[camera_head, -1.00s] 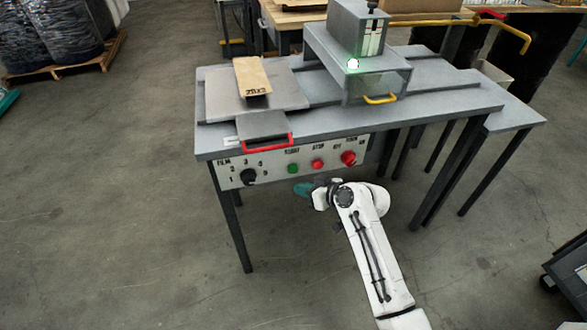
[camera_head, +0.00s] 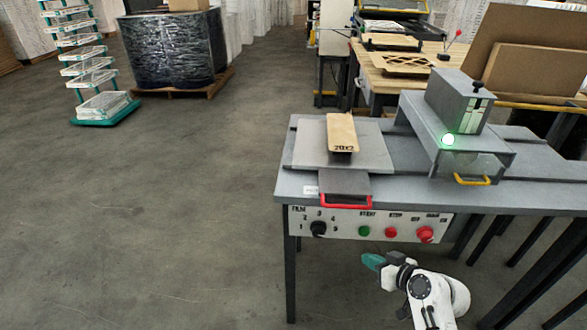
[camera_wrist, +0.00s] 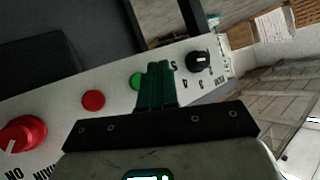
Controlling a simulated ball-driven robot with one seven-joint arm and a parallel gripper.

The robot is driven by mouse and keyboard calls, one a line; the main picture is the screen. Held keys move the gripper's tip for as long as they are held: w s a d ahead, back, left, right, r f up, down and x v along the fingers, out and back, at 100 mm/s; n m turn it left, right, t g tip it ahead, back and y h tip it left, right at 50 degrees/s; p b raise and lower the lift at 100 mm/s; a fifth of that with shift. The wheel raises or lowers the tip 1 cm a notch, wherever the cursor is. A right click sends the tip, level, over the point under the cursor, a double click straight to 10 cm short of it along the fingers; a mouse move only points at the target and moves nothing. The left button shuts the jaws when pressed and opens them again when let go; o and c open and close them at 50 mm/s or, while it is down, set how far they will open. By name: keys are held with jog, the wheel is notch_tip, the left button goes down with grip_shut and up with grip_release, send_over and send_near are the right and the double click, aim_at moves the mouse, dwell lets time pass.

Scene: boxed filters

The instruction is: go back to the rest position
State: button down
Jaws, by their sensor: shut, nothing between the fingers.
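My gripper (camera_head: 373,262) is in front of and below the control panel (camera_head: 345,222) of the grey machine table in the head view. Its green fingers (camera_wrist: 157,86) are together and empty in the wrist view. In that view they overlap the panel in front of the green button (camera_wrist: 136,81); I cannot tell the gap to it. The red button (camera_wrist: 93,100), the larger red knob (camera_wrist: 22,137) and the black dial (camera_wrist: 201,61) also show there. My white arm rises from the bottom of the head view.
The machine table (camera_head: 405,177) carries a tray with a tan block (camera_head: 342,133) and a grey press housing (camera_head: 460,105) with a lit green lamp. A wrapped pallet load (camera_head: 172,48) and a green-based rack (camera_head: 104,108) stand behind at left. The floor left of the table is clear.

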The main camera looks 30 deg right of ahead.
jog(key=s+a+f+n+g+y+p, duration=0.1)
jog(key=s+a+f+n+g, duration=0.15)
jog(key=s+a+g, duration=0.65)
jog(key=s+a+r+g+h, duration=0.1)
jog(key=s+a, duration=0.1)
jog(key=s, duration=0.5)
jog(key=s+a+r+g, duration=0.1)
jog(key=s+a, duration=0.2)
jog(key=s, duration=0.5)
jog(key=shift+s+a+r+m+h+p, duration=0.15)
jog(key=shift+a+r+m+h+p, duration=0.05)
jog(key=shift+a+m+h+p, duration=0.2)
